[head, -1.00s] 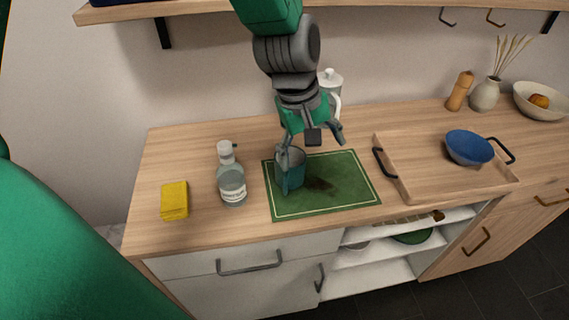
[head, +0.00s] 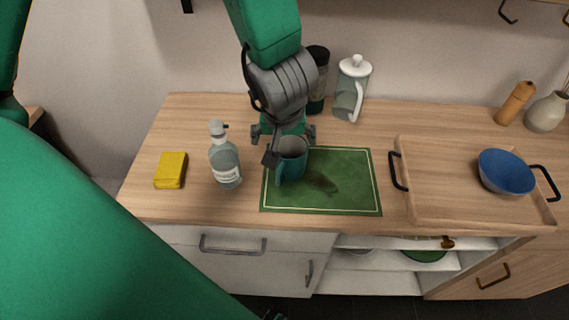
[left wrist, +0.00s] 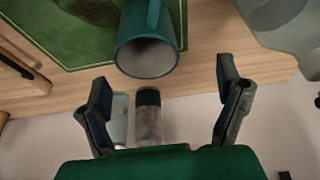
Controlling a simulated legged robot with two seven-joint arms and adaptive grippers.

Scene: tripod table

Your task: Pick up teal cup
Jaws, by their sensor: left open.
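The teal cup (head: 292,165) stands upright on the left part of a green mat (head: 345,190), its handle towards the front. In the left wrist view the cup (left wrist: 147,58) shows its open grey mouth, with the handle at the top of the picture. My left gripper (head: 284,143) is just behind and above the cup. Its two fingers (left wrist: 163,80) are wide apart with nothing between them, and the cup lies beyond their tips.
A clear bottle (head: 225,165) stands close left of the cup, with a yellow sponge (head: 170,170) further left. A dark canister (head: 318,82) and a lidded glass pitcher (head: 350,92) stand behind. A wooden tray (head: 432,205) with a blue bowl (head: 506,171) is at right.

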